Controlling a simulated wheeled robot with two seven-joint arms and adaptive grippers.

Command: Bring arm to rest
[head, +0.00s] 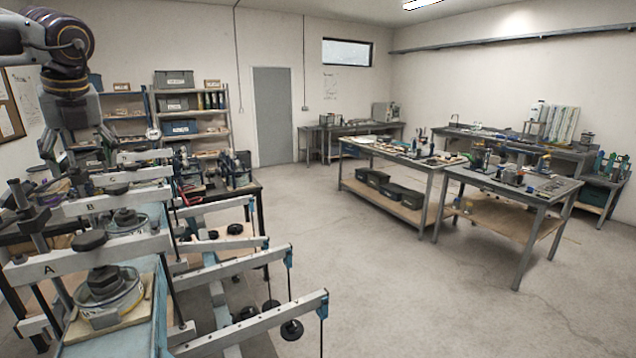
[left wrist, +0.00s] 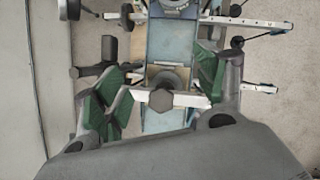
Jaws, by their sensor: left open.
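My left arm comes in from the upper left in the head view and points down. My left gripper (head: 76,150) is above the far part of the row of lever frames. In the left wrist view its green-padded fingers (left wrist: 158,88) are spread wide, with nothing held between them. Below and between them show a pale lever beam (left wrist: 190,100) and a dark knob (left wrist: 162,100); I cannot tell whether they touch. In the head view lever A (head: 100,256) is nearest, with lever B (head: 85,208) behind it. A round cell (head: 108,292) sits under lever A. My right gripper is not in view.
Dark weights (head: 291,330) hang from the beams reaching right. A shelf unit (head: 190,110) stands behind the frames. Two worktables (head: 515,190) (head: 395,150) stand at the right. The floor (head: 400,290) between is clear.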

